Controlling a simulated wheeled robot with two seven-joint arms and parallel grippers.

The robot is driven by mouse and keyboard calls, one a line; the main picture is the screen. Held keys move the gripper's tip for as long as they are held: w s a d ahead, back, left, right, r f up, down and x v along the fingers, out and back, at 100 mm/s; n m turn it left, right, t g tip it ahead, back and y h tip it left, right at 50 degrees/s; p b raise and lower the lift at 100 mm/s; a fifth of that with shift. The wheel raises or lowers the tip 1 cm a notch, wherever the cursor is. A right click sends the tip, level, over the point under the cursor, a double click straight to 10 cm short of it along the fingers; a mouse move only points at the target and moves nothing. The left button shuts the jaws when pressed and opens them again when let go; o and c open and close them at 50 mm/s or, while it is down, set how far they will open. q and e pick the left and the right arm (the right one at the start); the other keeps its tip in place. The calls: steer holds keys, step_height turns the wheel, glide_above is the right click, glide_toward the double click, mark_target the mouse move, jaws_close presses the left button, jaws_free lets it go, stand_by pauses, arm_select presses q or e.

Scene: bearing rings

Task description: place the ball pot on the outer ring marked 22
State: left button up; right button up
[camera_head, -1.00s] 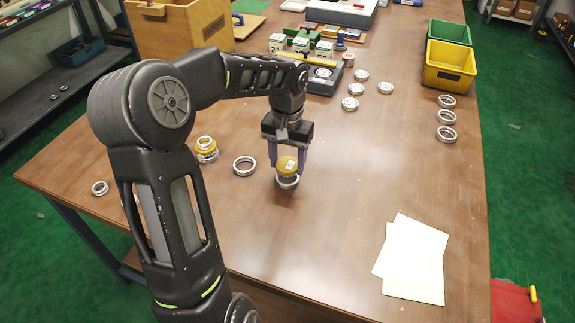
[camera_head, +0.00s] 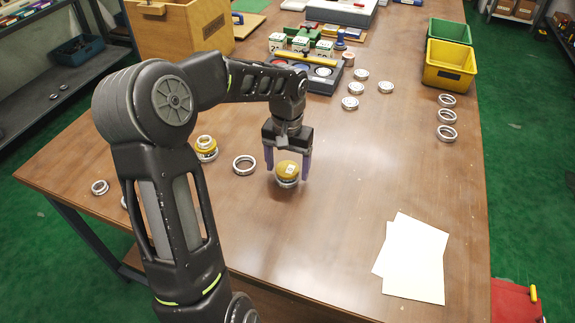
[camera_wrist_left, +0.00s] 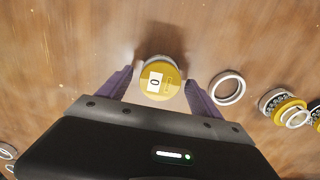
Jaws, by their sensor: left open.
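The ball pot (camera_head: 287,168) is a round yellow-topped pot with a white label. It sits on a metal ring (camera_head: 288,183) on the table, and the pot hides most of that ring. Any number on the ring is unreadable. In the left wrist view the pot (camera_wrist_left: 160,82) shows from above, its label reading 0. My left gripper (camera_head: 287,177) is open, with one purple finger on each side of the pot. The fingers stand apart from it in the left wrist view (camera_wrist_left: 158,88). My right gripper is in neither view.
An empty ring (camera_head: 244,165) lies just left of the pot. Another yellow pot with rings (camera_head: 205,148) stands farther left. Several rings lie toward the back and right. White sheets (camera_head: 413,259) lie front right. A yellow bin (camera_head: 449,66) stands back right. The table's middle right is clear.

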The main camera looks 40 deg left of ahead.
mark_target(288, 169)
arm_select(q)
steer(key=shift+r, duration=0.1)
step_height(288, 169, up, 12)
stand_by(0.5)
stand_by(0.5)
